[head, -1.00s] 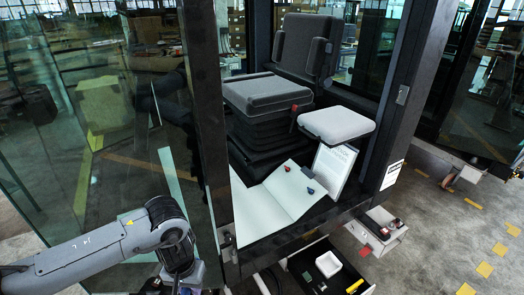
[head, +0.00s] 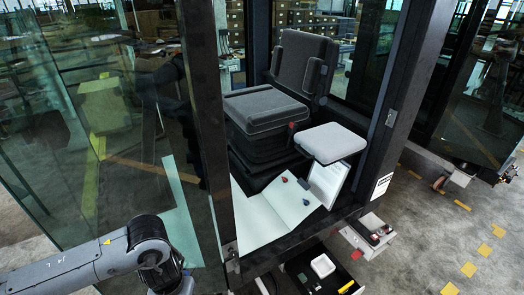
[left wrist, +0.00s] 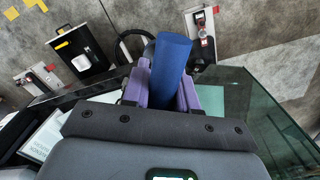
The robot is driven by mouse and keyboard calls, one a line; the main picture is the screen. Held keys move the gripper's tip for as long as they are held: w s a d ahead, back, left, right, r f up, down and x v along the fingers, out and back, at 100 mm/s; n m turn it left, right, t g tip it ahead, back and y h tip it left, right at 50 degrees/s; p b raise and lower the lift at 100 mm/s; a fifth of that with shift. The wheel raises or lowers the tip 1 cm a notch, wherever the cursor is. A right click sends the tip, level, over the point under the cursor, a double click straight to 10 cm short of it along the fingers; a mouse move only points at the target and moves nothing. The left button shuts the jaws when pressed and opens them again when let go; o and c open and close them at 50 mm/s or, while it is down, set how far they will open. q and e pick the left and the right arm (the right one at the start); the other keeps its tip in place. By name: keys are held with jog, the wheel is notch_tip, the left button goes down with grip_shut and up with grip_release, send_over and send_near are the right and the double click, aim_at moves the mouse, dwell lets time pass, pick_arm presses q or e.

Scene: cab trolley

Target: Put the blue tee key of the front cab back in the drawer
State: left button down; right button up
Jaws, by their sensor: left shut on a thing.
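In the left wrist view, my left gripper (left wrist: 167,88) has purple fingers shut on a blue cylindrical piece, the blue tee key (left wrist: 172,55). Its far end and the rest of its shape are hidden. The open drawer (head: 300,281) is below the cab floor at the bottom of the head view, with a white dish and a yellow item inside. The drawer also shows at upper left in the left wrist view (left wrist: 96,38), apart from the held key. In the head view my left arm enters at lower left; its gripper is out of frame. My right gripper is not seen.
A grey tray (head: 350,236) with small items sticks out right of the drawer. An open white booklet (head: 262,215) with small red and blue items lies on the cab floor by the seat (head: 262,108). A dark post and glass panel (head: 100,130) stand near my left arm.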

pick_arm(q)
jog(key=r+p, duration=0.4)
jog(key=s+r+p, duration=0.1)
jog(key=r+p, duration=0.1)
jog(key=p, duration=0.1)
